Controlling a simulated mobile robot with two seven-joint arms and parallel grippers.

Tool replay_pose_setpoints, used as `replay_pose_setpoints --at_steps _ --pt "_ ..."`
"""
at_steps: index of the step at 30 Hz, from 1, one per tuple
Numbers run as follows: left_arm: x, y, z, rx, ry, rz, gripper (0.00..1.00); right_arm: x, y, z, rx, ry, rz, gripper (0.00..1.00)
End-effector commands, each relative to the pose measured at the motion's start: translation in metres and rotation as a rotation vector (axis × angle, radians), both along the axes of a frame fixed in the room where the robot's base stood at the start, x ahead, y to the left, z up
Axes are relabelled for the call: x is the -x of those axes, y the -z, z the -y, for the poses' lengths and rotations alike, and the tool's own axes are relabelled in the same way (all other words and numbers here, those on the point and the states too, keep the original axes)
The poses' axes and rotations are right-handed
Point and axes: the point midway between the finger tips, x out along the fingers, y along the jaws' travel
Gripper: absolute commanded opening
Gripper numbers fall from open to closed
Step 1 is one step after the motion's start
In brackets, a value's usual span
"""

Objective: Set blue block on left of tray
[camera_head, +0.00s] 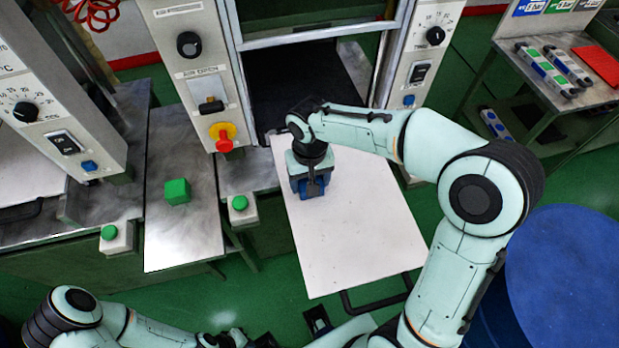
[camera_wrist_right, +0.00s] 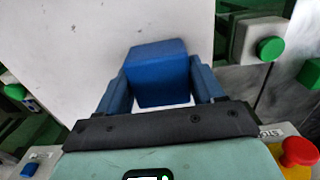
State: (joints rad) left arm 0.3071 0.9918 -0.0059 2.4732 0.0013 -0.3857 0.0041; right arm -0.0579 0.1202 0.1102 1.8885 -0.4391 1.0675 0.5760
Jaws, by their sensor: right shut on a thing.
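The blue block shows in the right wrist view (camera_wrist_right: 158,72) between the two blue fingers of my right gripper (camera_wrist_right: 160,90). In the head view my right gripper (camera_head: 313,188) is shut on it over the upper left part of the white tray (camera_head: 372,245); fingers and wrist mostly hide the block there. The tray's pale surface also shows in the right wrist view (camera_wrist_right: 75,45). I cannot tell whether the block touches the tray.
The tray sticks out of an open press, between control panels with a red knob (camera_head: 223,136). A green block (camera_head: 177,191) sits on a metal table to the left. A blue drum (camera_head: 565,280) stands at the right. The tray's lower right is clear.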

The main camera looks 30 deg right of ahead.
Motion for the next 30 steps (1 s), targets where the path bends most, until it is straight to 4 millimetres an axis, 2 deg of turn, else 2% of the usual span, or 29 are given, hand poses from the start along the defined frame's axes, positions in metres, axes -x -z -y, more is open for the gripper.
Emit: replay_pose_setpoints --at_steps 3,4,6,14,19,30 --pt "0.001 0.003 0.0 0.0 0.0 -0.001 0.0 0.0 0.003 0.0 0.0 0.0 0.003 0.05" --pt "0.001 0.003 0.0 0.0 0.0 -0.001 0.0 0.0 0.003 0.0 0.0 0.0 0.0 0.74" --pt "0.001 0.002 0.0 0.0 0.0 -0.001 0.0 0.0 0.003 0.0 0.0 0.0 0.0 0.93" --pt "0.001 0.002 0.0 0.0 0.0 -0.001 0.0 0.0 0.002 0.0 0.0 0.0 0.0 0.93" --pt "-0.001 -0.002 0.0 0.0 0.0 0.001 0.0 -0.001 -0.01 0.0 0.0 0.0 0.003 0.93" --pt "-0.008 -0.015 0.0 0.0 0.0 0.009 0.0 -0.001 -0.087 0.0 -0.002 0.0 0.006 0.93"
